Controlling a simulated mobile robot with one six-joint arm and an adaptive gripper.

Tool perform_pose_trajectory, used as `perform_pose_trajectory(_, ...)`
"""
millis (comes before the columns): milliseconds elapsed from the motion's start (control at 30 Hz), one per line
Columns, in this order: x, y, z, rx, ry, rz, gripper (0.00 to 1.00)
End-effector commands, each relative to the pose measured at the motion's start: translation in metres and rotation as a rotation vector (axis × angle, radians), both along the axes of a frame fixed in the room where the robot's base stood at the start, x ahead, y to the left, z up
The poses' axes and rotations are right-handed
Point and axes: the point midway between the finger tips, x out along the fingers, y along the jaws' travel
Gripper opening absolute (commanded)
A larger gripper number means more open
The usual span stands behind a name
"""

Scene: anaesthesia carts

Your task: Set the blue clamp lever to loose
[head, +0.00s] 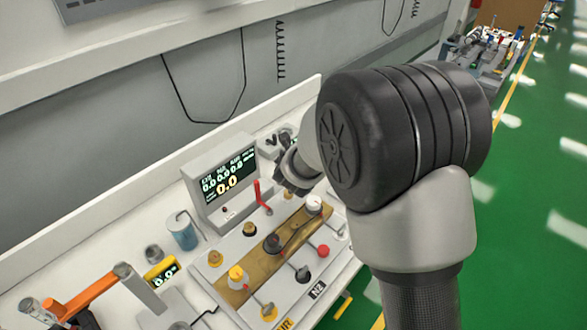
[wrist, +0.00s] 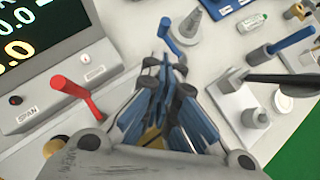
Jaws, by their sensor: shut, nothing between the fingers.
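In the wrist view a slim blue lever (wrist: 169,36) stands just beyond my gripper's fingertips, and its base is partly hidden by them. A second blue-handled lever (wrist: 290,41) lies angled on a grey block at the right. I cannot tell for sure which is the clamp lever. My gripper (wrist: 170,68) is shut and empty, its blue-grey fingers close together above the cart top. I cannot tell whether its tips touch the nearer lever. In the head view my gripper (head: 293,176) is small and dark beside the monitor, and the blue levers are not clear.
A red lever (wrist: 79,96) stands left of my gripper, and also shows in the head view (head: 261,194). The monitor (head: 222,183) is close by. A grey cone (wrist: 195,22) is beyond the tips. A black-handled lever (wrist: 290,77) is at right.

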Motion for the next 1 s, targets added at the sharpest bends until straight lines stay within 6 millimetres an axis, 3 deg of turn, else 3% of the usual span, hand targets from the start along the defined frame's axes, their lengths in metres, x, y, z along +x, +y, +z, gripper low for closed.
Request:
perform_pose_trajectory(367, 0.007, 0.0, -0.009, 0.001, 0.001, -0.005, 0.0)
perform_pose_trajectory(733, 0.053, 0.005, -0.054, 0.001, 0.0, -0.006, 0.0)
perform_pose_trajectory(1000, 0.07, 0.007, -0.069, 0.003, -0.001, -0.006, 0.0)
